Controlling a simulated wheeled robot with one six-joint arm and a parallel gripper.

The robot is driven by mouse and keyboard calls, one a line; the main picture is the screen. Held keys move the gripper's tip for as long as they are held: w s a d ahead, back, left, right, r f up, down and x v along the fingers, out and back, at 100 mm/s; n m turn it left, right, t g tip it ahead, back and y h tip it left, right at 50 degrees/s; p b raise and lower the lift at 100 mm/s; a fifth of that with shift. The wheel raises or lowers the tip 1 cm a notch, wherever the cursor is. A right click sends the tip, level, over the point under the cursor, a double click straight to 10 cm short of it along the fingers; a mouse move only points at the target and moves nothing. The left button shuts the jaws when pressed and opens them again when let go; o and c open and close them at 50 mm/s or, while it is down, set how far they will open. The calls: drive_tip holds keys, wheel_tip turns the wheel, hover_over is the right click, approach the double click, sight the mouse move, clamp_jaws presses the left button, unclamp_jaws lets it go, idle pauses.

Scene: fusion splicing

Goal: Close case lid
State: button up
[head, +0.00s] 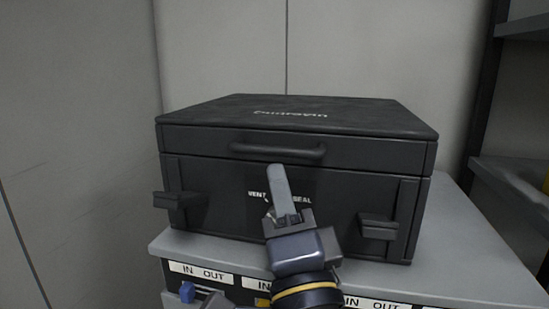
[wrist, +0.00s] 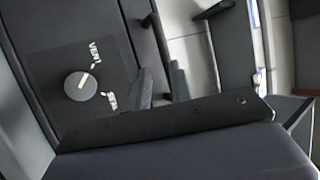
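The black case (head: 290,200) stands on a grey cabinet top. Its lid (head: 300,115) lies flat on the body, with a thin seam along the front and no clear gap. A handle (head: 278,150) is on the lid's front edge. Two latches, left (head: 180,199) and right (head: 378,227), stick out from the front. My gripper (head: 280,185) is in front of the case, pointing up below the handle; whether it touches is unclear. The fingers overlap, so their opening is hidden. The wrist view shows the vent knob (wrist: 81,86) beside a dark finger (wrist: 170,122).
The cabinet top (head: 475,250) has free room to the right of the case. A label strip marked IN and OUT (head: 200,271) runs along the cabinet front below. A wall is close behind, and shelving (head: 515,180) stands at the right.

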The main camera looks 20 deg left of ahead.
sight(273, 159)
drive_tip(key=shift+p+v, duration=0.4)
drive_tip(key=shift+v, duration=2.15)
drive_tip(key=shift+r, duration=0.2)
drive_tip(key=b+x, duration=0.2)
drive_tip(key=x, duration=0.8)
drive_tip(key=shift+a, duration=0.1)
